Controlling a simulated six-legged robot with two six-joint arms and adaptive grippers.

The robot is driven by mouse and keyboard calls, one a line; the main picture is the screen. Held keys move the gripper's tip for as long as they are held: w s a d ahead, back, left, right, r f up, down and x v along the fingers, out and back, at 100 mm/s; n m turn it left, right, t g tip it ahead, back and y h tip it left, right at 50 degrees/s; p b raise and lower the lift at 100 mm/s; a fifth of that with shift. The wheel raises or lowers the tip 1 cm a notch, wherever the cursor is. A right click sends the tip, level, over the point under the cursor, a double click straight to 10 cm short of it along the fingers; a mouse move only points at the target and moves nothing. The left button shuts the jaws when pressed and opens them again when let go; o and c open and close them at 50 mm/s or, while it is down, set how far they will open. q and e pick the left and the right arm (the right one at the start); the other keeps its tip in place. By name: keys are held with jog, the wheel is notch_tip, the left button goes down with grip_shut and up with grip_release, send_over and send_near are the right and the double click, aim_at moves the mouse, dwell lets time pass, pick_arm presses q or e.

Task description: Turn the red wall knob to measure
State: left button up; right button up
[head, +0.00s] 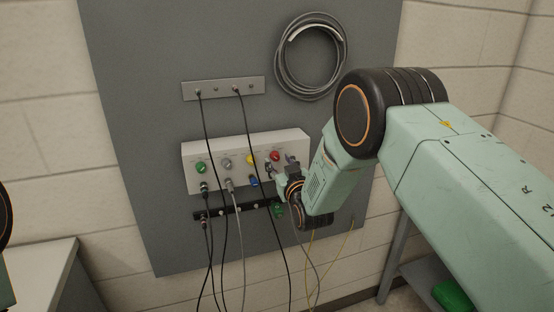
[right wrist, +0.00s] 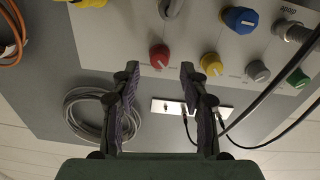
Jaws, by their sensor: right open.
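The red knob (head: 275,156) is on the front of a white panel box (head: 215,152) mounted on the grey wall board. In the right wrist view the red knob (right wrist: 159,56) appears between and just beyond the two fingertips. My right gripper (head: 280,164) is open in front of the box, close to the knob. In the right wrist view my right gripper (right wrist: 160,70) has its dark fingers apart with nothing held. I cannot tell whether a fingertip touches the knob. The label by the knob is too small to read. My left gripper is not in view.
Green (head: 201,168), grey (head: 227,163), yellow (right wrist: 211,63) and blue (right wrist: 240,19) knobs sit near the red one. Black cables (head: 213,140) hang across the box from a metal strip (head: 221,88). A coiled grey cable (head: 311,57) hangs above right.

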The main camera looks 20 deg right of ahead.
aim_at(275, 157)
jog(key=shift+w+d+f, duration=0.2)
jog(key=shift+w+d, duration=0.2)
jog(key=shift+w, duration=0.4)
jog(key=shift+w+f, duration=0.1)
jog(key=shift+w, duration=0.2)
jog(key=shift+w+a, duration=0.15)
jog(key=shift+a, duration=0.35)
jog(key=shift+s+r, duration=0.2)
jog(key=shift+s, duration=0.05)
jog(key=shift+d+f, duration=0.1)
jog(key=shift+d, duration=0.3)
jog(key=c, duration=0.4)
jog(key=shift+w+a, duration=0.15)
jog(key=shift+a, duration=0.25)
jog(key=c, duration=0.5)
jog(key=shift+d, duration=0.15)
grip_shut()
